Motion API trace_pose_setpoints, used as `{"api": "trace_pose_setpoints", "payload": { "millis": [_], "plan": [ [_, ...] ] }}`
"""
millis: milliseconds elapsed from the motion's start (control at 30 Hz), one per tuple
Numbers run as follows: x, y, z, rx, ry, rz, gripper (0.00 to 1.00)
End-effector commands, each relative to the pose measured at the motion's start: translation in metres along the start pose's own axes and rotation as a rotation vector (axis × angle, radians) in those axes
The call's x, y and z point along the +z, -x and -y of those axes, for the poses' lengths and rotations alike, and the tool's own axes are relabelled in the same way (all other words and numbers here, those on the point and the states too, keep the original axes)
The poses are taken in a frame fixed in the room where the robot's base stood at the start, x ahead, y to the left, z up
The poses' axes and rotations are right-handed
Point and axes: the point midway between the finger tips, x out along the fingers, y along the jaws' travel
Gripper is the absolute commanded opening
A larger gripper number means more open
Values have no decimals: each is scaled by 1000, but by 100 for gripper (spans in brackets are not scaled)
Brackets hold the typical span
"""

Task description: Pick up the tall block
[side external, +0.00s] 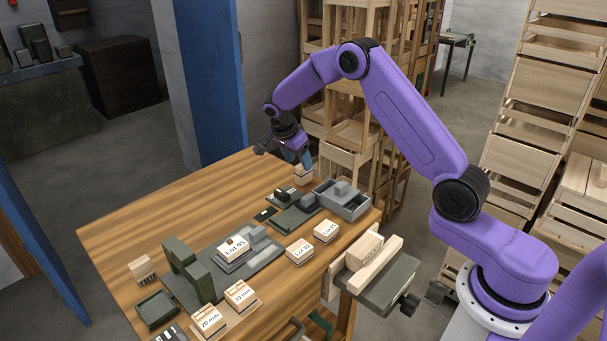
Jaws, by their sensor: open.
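My gripper (285,156) is open above the far part of the wooden table, with its fingers pointing down. Nothing shows between the fingers. I cannot tell for sure which block is the tall one. A dark green upright piece (187,268) stands taller than the pieces around it at the table's near left.
Labelled blocks, Lot 95 (235,247), Lot 92 (299,252), Lot 65 (326,232), 30 mm (240,296) and 20 mm (208,320), sit across the table. A grey tray (358,210) stands right. A vise (385,277) holds wood at the edge.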

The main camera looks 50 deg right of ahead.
Motion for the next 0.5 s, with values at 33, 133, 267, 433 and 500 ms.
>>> {"api": "trace_pose_setpoints", "payload": {
  "millis": [33, 133, 267, 433, 500],
  "plan": [
    [0, -2, 0, 0, 0, 0, 62],
    [-1, -8, -2, 0, 0, 0, 62],
    [-3, -26, -7, 4, 1, 0, 62],
    [-3, -47, -8, 1, 2, -1, 62],
    [-3, -52, -8, 0, 1, 0, 62]
  ]
}}
